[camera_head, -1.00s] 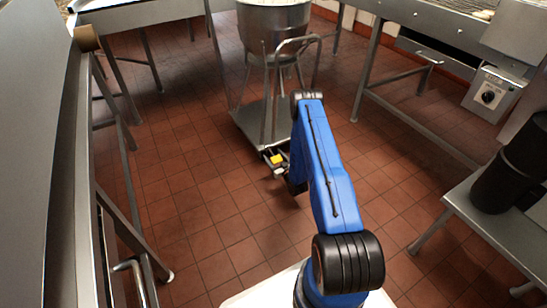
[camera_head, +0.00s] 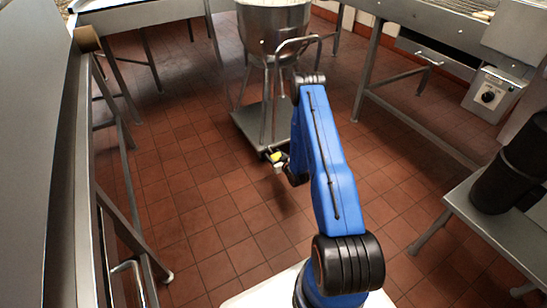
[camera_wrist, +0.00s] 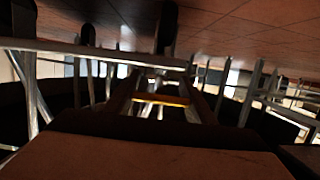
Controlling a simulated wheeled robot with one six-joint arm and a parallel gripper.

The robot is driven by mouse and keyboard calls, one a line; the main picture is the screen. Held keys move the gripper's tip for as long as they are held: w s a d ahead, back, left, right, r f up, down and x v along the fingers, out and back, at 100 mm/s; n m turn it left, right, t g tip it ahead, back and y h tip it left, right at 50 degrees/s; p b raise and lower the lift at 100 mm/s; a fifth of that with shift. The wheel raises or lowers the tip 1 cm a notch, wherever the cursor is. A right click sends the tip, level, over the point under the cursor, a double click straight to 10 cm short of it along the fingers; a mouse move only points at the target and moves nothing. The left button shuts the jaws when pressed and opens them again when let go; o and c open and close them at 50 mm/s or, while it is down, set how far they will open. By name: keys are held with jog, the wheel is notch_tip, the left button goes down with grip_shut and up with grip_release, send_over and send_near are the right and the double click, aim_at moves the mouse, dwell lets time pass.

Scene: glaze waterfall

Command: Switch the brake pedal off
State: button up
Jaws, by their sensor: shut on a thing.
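The brake pedal (camera_head: 275,156) shows as a small yellow piece at the near corner of the steel trolley (camera_head: 246,122), low above the tiled floor. In the wrist view a yellow-orange strip, which looks like the pedal (camera_wrist: 160,98), lies across the middle between dark parts. My gripper (camera_head: 279,161) is down at that corner, at the pedal, and is shut on it. My blue arm hides part of the gripper and the trolley's right side. The fingertips are small and dark, so their exact contact with the pedal is hard to see.
A large steel bowl (camera_head: 273,25) stands on the trolley, with a curved handle (camera_head: 300,42). A steel bench (camera_head: 510,225) with dark cylinders (camera_head: 510,165) is at the right. Steel tables line the back and left. The floor (camera_head: 205,225) left of my arm is clear.

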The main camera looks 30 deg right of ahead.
jog(key=r+g, duration=0.2)
jog(key=g, duration=0.1)
jog(key=shift+w+r, duration=0.15)
jog(key=shift+w, duration=0.05)
jog(key=shift+w+r+g, duration=0.2)
jog(key=shift+r+g, duration=0.2)
jog(key=shift+g, duration=0.4)
jog(key=shift+w+r+g, duration=0.15)
jog(key=shift+r+g, duration=0.2)
jog(key=shift+g, duration=0.45)
jog(key=o, duration=1.5)
jog(key=v, duration=1.7)
jog(key=shift+a+r, duration=0.2)
jog(key=shift+r, duration=0.05)
